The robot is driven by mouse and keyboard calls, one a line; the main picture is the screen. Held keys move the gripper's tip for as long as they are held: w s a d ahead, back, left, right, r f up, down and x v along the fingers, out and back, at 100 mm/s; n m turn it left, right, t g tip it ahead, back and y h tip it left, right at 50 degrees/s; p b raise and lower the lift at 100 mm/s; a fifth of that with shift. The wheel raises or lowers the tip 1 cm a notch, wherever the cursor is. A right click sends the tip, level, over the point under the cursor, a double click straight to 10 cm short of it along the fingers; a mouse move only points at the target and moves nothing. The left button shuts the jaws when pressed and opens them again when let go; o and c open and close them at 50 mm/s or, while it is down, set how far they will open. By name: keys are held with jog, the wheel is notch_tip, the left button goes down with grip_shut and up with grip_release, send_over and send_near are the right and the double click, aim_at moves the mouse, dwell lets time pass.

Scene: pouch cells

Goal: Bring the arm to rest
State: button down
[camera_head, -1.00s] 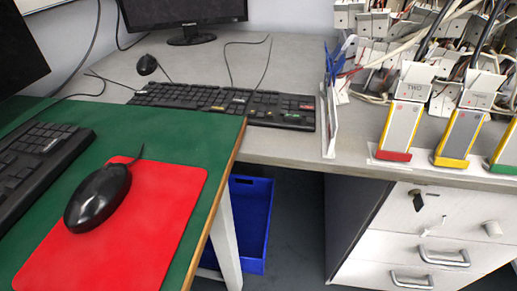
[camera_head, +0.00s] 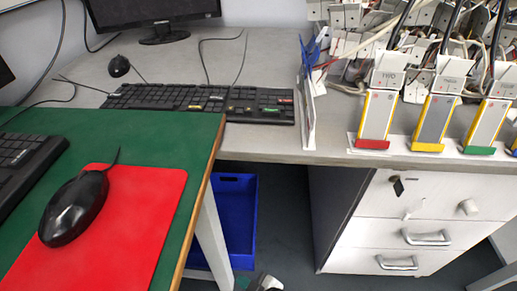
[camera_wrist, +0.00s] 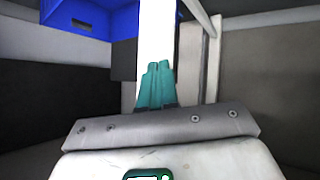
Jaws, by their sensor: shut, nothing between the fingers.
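My gripper shows in the wrist view as two teal fingers (camera_wrist: 157,84) pressed together with nothing between them. It is low, below the level of the tabletops. In front of it is a white upright post (camera_wrist: 155,35), and a blue crate (camera_wrist: 88,18) is at the upper left. In the head view only a small grey-and-white piece, likely of my arm, shows at the bottom edge, near the blue crate (camera_head: 238,215) under the desk. The fingers cannot be made out there.
A green table (camera_head: 120,135) with a red mat (camera_head: 125,240) and black mouse (camera_head: 75,207) is on the left. A grey desk (camera_head: 170,75) holds a keyboard (camera_head: 200,102) and several pouch cells, one yellow-edged (camera_head: 433,120). A drawer cabinet (camera_head: 400,220) stands below; dark floor lies between.

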jog(key=s+d+r+m+g+h, duration=0.2)
jog(key=s+d+m+h, duration=0.15)
jog(key=d, duration=0.65)
jog(key=s+d+r+m+g+h, duration=0.15)
jog(key=s+d+m, duration=0.25)
jog(key=d, duration=0.6)
jog(key=s+d+r+m+g+h, duration=0.35)
jog(key=s+d+r+m, duration=0.25)
jog(key=s+d, duration=0.55)
notch_tip(320, 180, up, 30)
jog(key=p, duration=3)
jog(key=shift+a+t+p, duration=0.2)
jog(key=shift+t+p, duration=0.2)
jog(key=shift+w+n, duration=0.1)
jog(key=shift+n, duration=0.15)
